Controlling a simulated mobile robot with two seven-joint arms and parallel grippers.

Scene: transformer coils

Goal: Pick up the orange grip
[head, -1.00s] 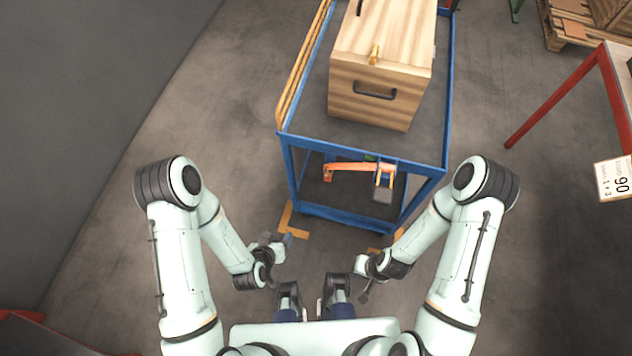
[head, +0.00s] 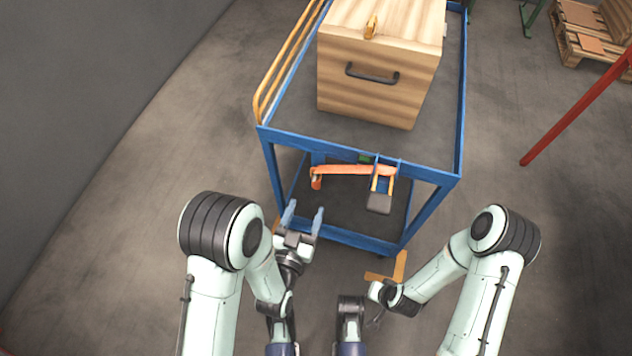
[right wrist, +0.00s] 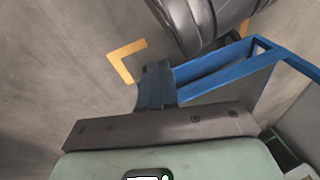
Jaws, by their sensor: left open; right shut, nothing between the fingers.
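The orange grip (head: 345,170) is a long orange bar with a bent left end, lying across the front of the blue cart below its top deck. Its right end meets a part with orange straps and a grey block (head: 380,203). My left gripper (head: 304,214) is open and empty, with its two blue-grey fingers pointing up at the cart, just below and left of the grip and apart from it. My right gripper (head: 378,322) is low in front of the cart. In the right wrist view its fingers (right wrist: 156,84) are shut together with nothing between them.
The blue cart (head: 440,182) carries a wooden box (head: 365,88) with a black handle on top. Its front rail and posts frame the lower space. An orange rail (head: 285,65) stands at the left.

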